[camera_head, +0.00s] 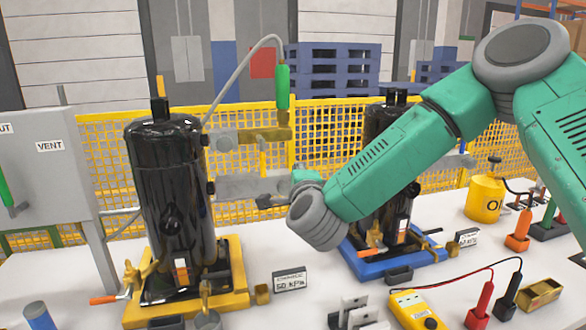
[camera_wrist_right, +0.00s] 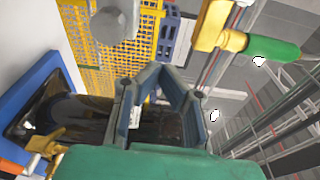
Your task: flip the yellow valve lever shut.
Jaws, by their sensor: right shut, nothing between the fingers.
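A yellow bar (camera_head: 262,135), which looks like the valve lever, lies roughly level on the grey pipe beside the left black compressor tank (camera_head: 172,195). A green hose fitting (camera_head: 282,86) stands above its right end. In the right wrist view a yellow part (camera_wrist_right: 212,25) and the green fitting (camera_wrist_right: 272,48) show at the upper right, apart from my fingers. My right gripper (camera_wrist_right: 172,76) is shut and empty. In the head view its wrist is below and right of the bar, and its fingers are mostly hidden. My left gripper is not in view.
The right tank stands on a blue base (camera_head: 385,268), partly behind my right arm. A yellow mesh fence (camera_head: 105,150) runs behind. A yellow meter (camera_head: 415,308), probes and a yellow can (camera_head: 484,199) crowd the right of the white table. A grey cabinet (camera_head: 45,165) stands at left.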

